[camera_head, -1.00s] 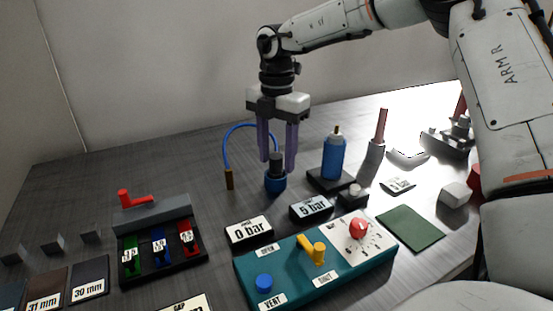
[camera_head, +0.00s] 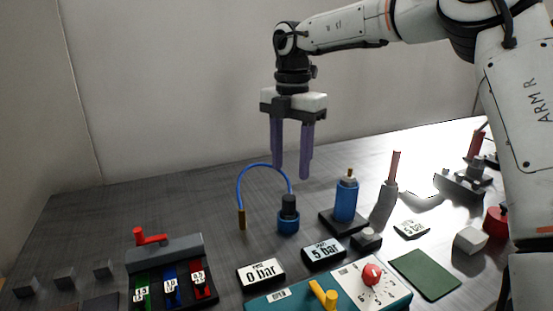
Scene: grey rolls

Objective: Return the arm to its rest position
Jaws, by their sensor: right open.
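My right arm (camera_head: 497,95), marked "ARM R", comes in from the right of the head view. Its gripper (camera_head: 291,174) points down, with two purple fingers apart and nothing between them. The fingertips hang above and behind the blue fitting with the black top (camera_head: 288,216), clear of it. A blue hose (camera_head: 250,172) arches from the fitting to a brass end (camera_head: 241,219) on the table. My left gripper is not in view.
A blue bottle (camera_head: 346,201) stands on a black base right of the fitting. Displays reading "0 bar" (camera_head: 261,274) and "5 bar" (camera_head: 323,252), a teal valve panel (camera_head: 270,303) and a green pad (camera_head: 425,274) lie in front. The back left tabletop (camera_head: 150,207) is clear.

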